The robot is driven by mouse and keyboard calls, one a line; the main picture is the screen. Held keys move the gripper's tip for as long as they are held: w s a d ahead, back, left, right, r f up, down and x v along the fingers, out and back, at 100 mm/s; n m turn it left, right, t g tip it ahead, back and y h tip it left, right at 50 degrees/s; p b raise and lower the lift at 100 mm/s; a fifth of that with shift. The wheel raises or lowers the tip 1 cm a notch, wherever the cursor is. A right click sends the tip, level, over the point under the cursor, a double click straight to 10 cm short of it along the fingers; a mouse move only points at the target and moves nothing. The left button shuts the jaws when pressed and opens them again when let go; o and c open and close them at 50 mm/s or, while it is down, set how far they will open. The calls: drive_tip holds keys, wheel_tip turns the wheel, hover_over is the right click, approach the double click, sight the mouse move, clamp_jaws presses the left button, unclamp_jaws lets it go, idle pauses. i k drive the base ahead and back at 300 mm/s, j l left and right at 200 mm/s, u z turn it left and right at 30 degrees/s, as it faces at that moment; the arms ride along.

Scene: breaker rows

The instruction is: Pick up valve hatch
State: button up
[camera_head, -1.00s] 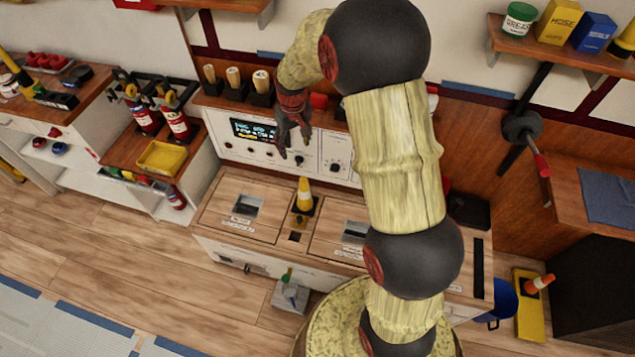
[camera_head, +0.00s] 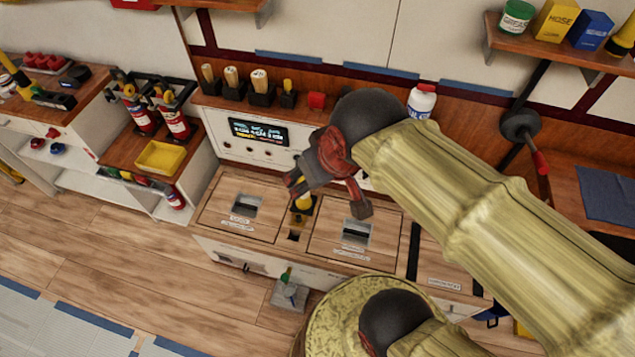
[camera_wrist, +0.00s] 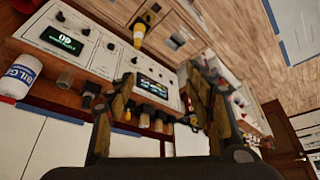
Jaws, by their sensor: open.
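Two wooden hatches with recessed metal pulls are set in the low bench top in the head view: a left hatch (camera_head: 222,217) and a right hatch (camera_head: 337,252). Both lie flat in the bench top. Their labels are too small to read, so I cannot tell which is the valve hatch. My gripper (camera_head: 328,200) is open and empty, above the bench between the two pulls. It hides part of the bench and the panel behind. In the wrist view my gripper (camera_wrist: 160,82) has its fingers spread with nothing between them.
A control panel with a display (camera_head: 258,132) rises behind the bench. A white bottle (camera_head: 422,102) and several wooden-handled tools (camera_head: 231,82) stand on the ledge above. A grey box (camera_head: 290,295) sits on the floor in front.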

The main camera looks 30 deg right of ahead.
sight(254, 209)
drive_tip(key=k+j+z, duration=0.1)
drive_tip(key=j, duration=0.3)
drive_tip(key=j+z, duration=0.15)
drive_tip(key=j, duration=0.2)
drive_tip(key=k+j+z, duration=0.1)
drive_tip(key=j, duration=0.25)
drive_tip(key=k+j+z, duration=0.1)
drive_tip(key=j, duration=0.25)
drive_tip(key=i+j+z, duration=0.2)
drive_tip(key=j, duration=0.15)
drive_tip(key=i+j+z, duration=0.15)
drive_tip(key=j, duration=0.15)
drive_tip(key=j+z, duration=0.2)
drive_tip(key=j, duration=0.15)
drive_tip(key=i+j+z, duration=0.15)
drive_tip(key=i, duration=0.25)
drive_tip(key=j, duration=0.1)
